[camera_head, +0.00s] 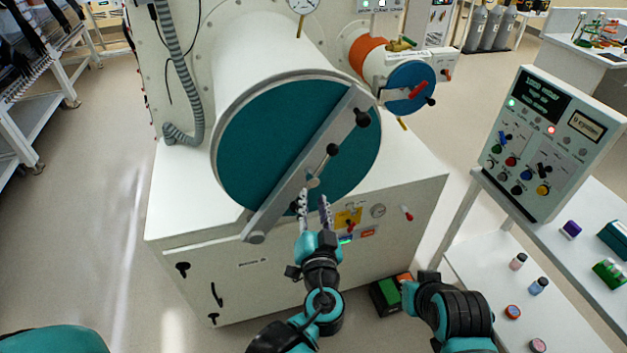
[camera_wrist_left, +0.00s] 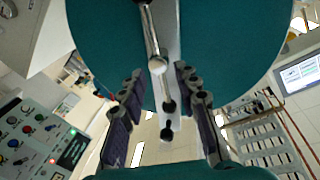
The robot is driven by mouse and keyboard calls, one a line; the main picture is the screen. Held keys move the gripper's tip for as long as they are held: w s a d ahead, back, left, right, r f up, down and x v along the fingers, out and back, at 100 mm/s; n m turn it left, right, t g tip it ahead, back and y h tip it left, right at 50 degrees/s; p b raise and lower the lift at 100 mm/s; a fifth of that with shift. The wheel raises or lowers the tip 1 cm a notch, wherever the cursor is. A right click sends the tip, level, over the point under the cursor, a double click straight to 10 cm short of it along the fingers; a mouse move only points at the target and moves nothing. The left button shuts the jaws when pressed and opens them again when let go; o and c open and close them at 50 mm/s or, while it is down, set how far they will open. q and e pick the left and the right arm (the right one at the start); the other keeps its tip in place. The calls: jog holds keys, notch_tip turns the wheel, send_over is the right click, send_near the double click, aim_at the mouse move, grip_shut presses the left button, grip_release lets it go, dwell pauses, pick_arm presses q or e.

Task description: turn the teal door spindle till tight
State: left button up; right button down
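The large round teal door (camera_head: 265,135) closes the end of the white cylinder, with a grey crossbar (camera_head: 284,204) set slantwise across it. The spindle handle, a thin rod with a black knob (camera_head: 333,150), sits at the crossbar's middle. In the left wrist view, its pale rounded end (camera_wrist_left: 157,66) and a black knob (camera_wrist_left: 169,107) show. My left gripper (camera_head: 314,198) is open just in front of the handle's lower part. Its two fingers (camera_wrist_left: 158,98) stand apart on either side of it, with nothing visibly gripped. My right arm shows at the lower right, but its fingers cannot be made out.
A control panel (camera_head: 548,140) stands on the bench at right, with small jars on a shelf below. A ribbed hose (camera_head: 187,85) hangs left of the cylinder. The left floor is clear.

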aim_at(313, 181)
pick_arm(q)
jog(key=w, duration=0.2)
jog(key=w+b, duration=0.1)
jog(key=w, duration=0.4)
jog(key=shift+w+a+r, duration=0.15)
jog(key=shift+w+a, duration=0.1)
jog(key=shift+w, duration=0.1)
grip_shut()
